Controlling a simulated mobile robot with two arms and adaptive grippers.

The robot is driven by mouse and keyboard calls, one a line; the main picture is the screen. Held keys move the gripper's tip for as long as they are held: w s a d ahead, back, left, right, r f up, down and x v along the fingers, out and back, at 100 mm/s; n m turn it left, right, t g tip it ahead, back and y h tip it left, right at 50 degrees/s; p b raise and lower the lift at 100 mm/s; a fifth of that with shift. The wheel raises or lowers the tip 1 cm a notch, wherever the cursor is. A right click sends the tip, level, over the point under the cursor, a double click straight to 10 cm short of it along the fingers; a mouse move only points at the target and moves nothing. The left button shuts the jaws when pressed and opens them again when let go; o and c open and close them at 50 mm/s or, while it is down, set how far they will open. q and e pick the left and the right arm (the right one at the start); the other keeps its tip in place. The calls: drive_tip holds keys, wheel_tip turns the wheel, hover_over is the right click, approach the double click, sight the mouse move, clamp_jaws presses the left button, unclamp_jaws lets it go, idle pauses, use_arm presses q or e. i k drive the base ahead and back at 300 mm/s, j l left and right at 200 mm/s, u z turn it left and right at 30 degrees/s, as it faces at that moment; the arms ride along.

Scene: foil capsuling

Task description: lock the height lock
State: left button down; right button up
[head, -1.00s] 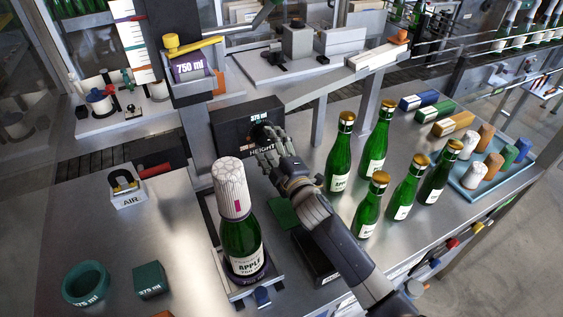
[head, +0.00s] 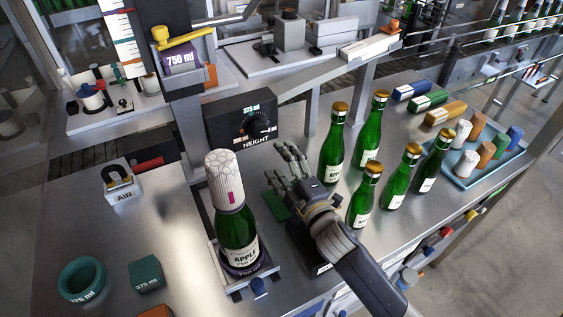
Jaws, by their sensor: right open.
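A yellow lever (head: 187,37) with a rounded knob at its left end sits on the capsuling head above the purple 750 ml block (head: 180,62); it looks like the height lock, but no label confirms this. Below and to the right, a black box marked HEIGHT (head: 226,123) carries a round dial (head: 258,124) with a 375 ml mark above it. My right gripper (head: 289,161) is open and empty, in front of the box and below the dial, apart from both. It is well away from the yellow lever. My left gripper is not in view.
A green bottle (head: 239,237) with a white patterned capsule stands upright in the holder, left of my right gripper. Several gold-topped bottles (head: 336,150) stand close on its right.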

sight(135, 168)
drive_tip(key=k+l, duration=0.3)
drive_tip(key=k, duration=0.15)
drive_tip(key=k+l, duration=0.3)
drive_tip(key=k, duration=0.2)
